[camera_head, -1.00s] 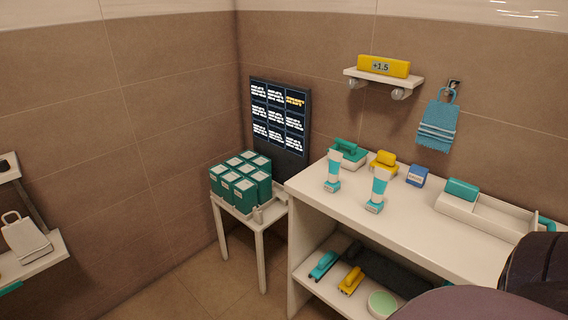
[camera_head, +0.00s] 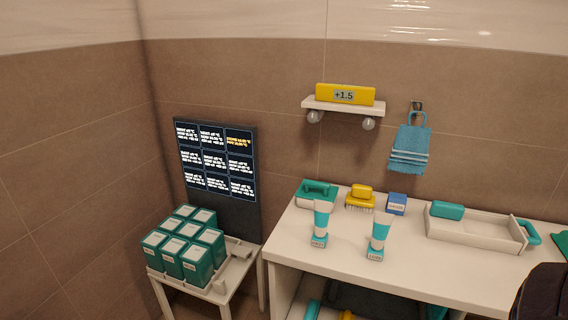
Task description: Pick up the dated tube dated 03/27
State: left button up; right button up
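Two white-and-turquoise tubes stand upright, caps down, on the white counter (camera_head: 400,276). The left tube (camera_head: 321,224) and the right tube (camera_head: 379,236) are a short way apart. Each has a small date label near its base, too small for me to read surely, so I cannot tell which is dated 03/27. Neither gripper is in view. A dark part at the lower right corner seems to be mine.
A white tray (camera_head: 470,236) lies to the right. Teal boxes (camera_head: 186,244) crowd a small side table beside a dark screen (camera_head: 215,165). The front counter is clear.

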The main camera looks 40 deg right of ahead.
aim_at(322, 208)
jog(key=i+j+z, duration=0.1)
jog(key=z, duration=0.25)
jog(key=i+j+z, duration=0.2)
jog(key=z, duration=0.15)
jog(key=i+j+z, duration=0.15)
jog(key=z, duration=0.2)
jog(key=i+j+z, duration=0.2)
jog(key=z, duration=0.15)
jog(key=i+j+z, duration=0.1)
jog(key=j+z, duration=0.3)
jog(key=i+j+z, duration=0.1)
jog(key=j+z, duration=0.25)
jog(key=j, duration=0.1)
